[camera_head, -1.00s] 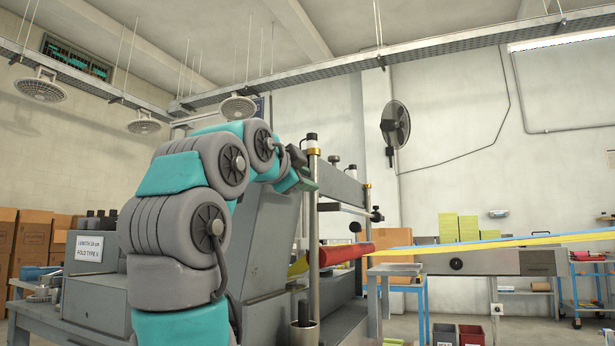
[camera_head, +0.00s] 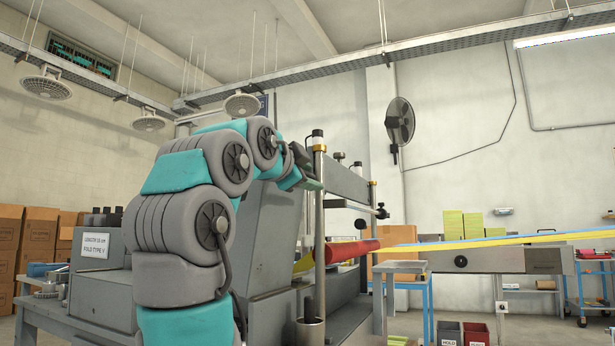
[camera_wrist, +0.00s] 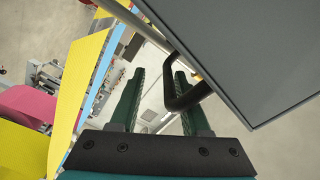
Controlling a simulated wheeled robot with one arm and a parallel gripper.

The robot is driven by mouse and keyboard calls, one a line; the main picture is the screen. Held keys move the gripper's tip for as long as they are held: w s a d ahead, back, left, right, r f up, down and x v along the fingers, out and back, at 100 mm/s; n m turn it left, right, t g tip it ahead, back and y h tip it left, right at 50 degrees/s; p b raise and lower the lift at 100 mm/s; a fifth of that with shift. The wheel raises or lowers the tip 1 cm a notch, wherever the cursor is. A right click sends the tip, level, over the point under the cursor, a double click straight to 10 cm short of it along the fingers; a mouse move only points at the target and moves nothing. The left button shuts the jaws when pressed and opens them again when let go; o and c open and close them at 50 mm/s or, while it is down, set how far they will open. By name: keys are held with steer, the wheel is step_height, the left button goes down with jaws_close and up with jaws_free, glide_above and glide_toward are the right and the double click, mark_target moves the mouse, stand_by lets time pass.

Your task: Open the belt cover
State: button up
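My gripper (camera_wrist: 160,98) is open, with two green ridged fingers apart in the wrist view. A black bar handle (camera_wrist: 186,100) is at the right finger, with its near bar partly between the fingers. I cannot tell whether it touches the finger. The handle is on the edge of a large grey panel (camera_wrist: 240,50), which looks like the belt cover. In the head view my gripper (camera_head: 312,184) is small and partly hidden at the top of the grey machine (camera_head: 270,235), behind a metal post.
A metal post (camera_head: 319,220) stands close beside my gripper. Cardboard boxes (camera_head: 38,240) stand at the far left.

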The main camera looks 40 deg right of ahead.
steer(key=v, duration=0.7)
steer(key=shift+s+a+b, duration=0.15)
steer(key=shift+a+b, duration=0.2)
steer(key=shift+a, duration=0.1)
steer(key=v, duration=0.9)
steer(key=shift+b, duration=0.4)
stand_by(0.5)
stand_by(0.5)
